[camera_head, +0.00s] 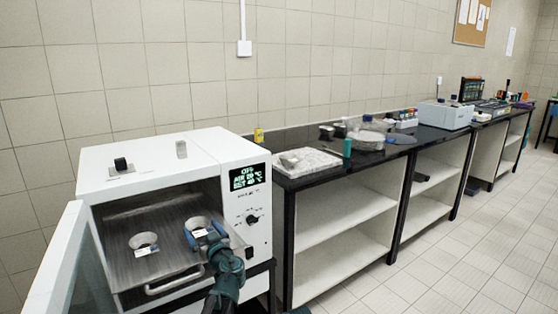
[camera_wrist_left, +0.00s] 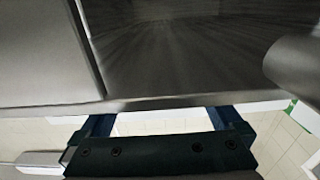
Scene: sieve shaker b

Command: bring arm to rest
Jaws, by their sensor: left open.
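My left gripper (camera_head: 207,236) reaches into the open white oven (camera_head: 258,205), beside the right-hand of two small round metal cups. That right cup (camera_head: 197,222) and the left cup (camera_head: 143,239) stand on the pulled-out metal shelf (camera_head: 170,262), each with a white label. In the left wrist view the two blue fingers of the gripper (camera_wrist_left: 163,123) are apart, with nothing visibly clamped between them. A grey curved surface shows at the right edge of that view. In the head view I cannot tell if the fingers touch the right cup. My right gripper is not in view.
The oven door (camera_head: 62,268) stands open on the left. The shelf handle (camera_head: 174,281) sticks out in front. A black-topped bench (camera_head: 300,178) with a stone slab, dishes and a grey box (camera_head: 444,114) runs along the wall to the right. The tiled floor (camera_head: 460,255) is clear.

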